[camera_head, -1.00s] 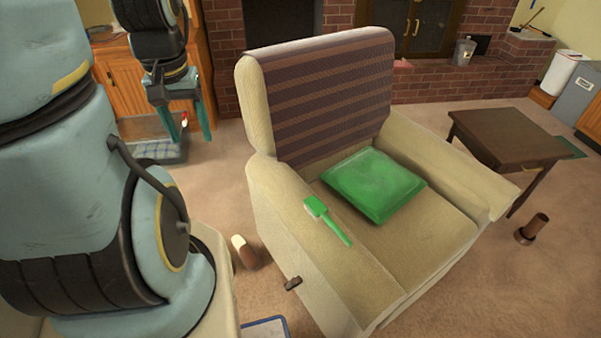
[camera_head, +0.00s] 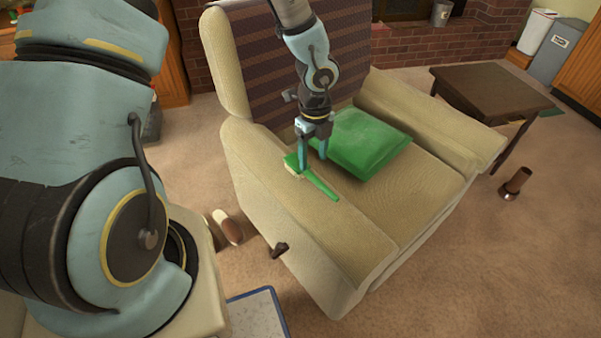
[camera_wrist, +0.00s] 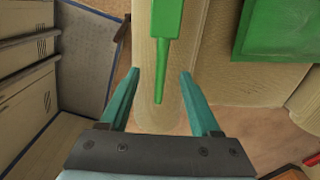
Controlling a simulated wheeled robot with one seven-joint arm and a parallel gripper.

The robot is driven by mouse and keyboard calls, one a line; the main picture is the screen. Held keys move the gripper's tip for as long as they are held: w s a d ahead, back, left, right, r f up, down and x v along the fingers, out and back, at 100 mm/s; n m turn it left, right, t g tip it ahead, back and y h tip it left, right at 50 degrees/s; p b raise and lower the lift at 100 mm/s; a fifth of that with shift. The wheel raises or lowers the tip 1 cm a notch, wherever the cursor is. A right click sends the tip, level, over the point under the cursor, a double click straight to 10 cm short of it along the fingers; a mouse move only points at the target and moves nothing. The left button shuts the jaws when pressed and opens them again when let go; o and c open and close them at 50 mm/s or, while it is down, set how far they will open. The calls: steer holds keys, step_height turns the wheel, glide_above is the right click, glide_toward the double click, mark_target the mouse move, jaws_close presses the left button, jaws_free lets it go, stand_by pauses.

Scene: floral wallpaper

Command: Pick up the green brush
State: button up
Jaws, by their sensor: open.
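The green brush (camera_head: 318,184) lies flat on the near armrest of the beige armchair (camera_head: 350,262), its wide head toward the chair back and its handle toward the front. My gripper (camera_head: 313,163) is open above the armrest, over the head end of the brush in the head view; a finger hides part of the brush there.
A green cushion (camera_head: 362,143) lies on the seat close to the armrest and my gripper. A small dark wooden table (camera_head: 490,92) stands to the right. A brown cup-like object (camera_head: 516,183) and a brown-and-white object (camera_head: 228,227) are on the floor. Carpet at the lower right is clear.

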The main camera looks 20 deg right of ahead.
mark_target(311, 174)
steer(key=f, duration=0.5)
steer(key=w+f, duration=0.1)
steer(key=f, duration=0.1)
steer(key=shift+f, duration=0.4)
jaws_close()
stand_by(0.4)
